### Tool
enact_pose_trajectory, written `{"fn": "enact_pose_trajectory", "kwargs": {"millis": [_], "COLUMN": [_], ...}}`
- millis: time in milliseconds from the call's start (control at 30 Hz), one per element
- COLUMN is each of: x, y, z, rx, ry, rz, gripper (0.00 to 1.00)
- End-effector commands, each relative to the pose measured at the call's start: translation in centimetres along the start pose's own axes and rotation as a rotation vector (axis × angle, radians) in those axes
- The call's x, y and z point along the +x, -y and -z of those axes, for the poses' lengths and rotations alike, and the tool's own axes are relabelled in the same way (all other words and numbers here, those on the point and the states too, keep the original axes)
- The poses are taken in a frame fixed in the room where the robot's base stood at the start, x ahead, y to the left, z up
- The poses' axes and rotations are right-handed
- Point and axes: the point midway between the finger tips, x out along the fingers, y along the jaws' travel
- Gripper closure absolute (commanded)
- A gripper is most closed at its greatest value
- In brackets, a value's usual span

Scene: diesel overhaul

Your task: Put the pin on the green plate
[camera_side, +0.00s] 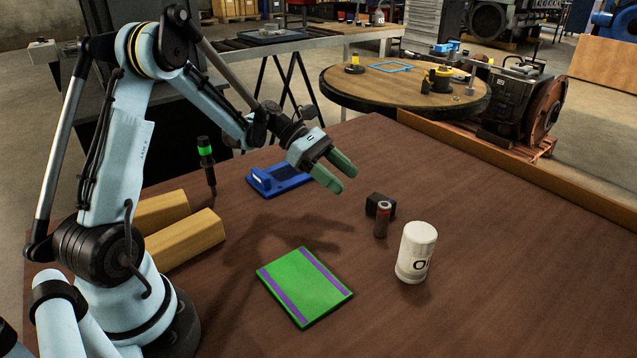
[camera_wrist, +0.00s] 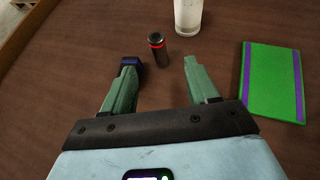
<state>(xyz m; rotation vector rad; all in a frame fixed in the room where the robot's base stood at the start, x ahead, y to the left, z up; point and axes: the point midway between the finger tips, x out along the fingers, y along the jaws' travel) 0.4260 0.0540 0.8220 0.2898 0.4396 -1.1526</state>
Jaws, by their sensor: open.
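The pin (camera_side: 381,219) is a small dark cylinder with a red band, standing upright on the brown table. In the wrist view the pin (camera_wrist: 158,47) shows just beyond the fingertips, between their lines. The green plate (camera_side: 306,287) has two purple stripes and lies flat and bare at the front of the table. It is on the right in the wrist view (camera_wrist: 268,82). My gripper (camera_side: 340,177) is open and empty, above the table and to the left of the pin. Its two green fingers (camera_wrist: 160,64) show apart in the wrist view.
A black block (camera_side: 379,204) stands right behind the pin. A white canister (camera_side: 416,252) stands to its right. The table between pin and plate looks clear.

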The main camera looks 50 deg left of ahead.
Motion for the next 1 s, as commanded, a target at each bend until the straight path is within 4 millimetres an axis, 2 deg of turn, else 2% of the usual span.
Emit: {"fn": "enact_pose_trajectory", "kwargs": {"millis": [33, 200, 467, 800, 1000], "x": [1.0, 3.8, 5.7, 10.1, 10.6], "y": [0.1, 0.0, -0.1, -0.4, -0.4], "z": [0.0, 0.0, 0.1, 0.4, 0.4], "rx": [0.003, 0.004, 0.003, 0.004, 0.003], "ry": [0.0, -0.002, -0.002, -0.003, -0.003], "rz": [0.004, 0.003, 0.0, 0.002, -0.001], "gripper": [0.41, 0.41, 0.41, 0.41, 0.41]}}
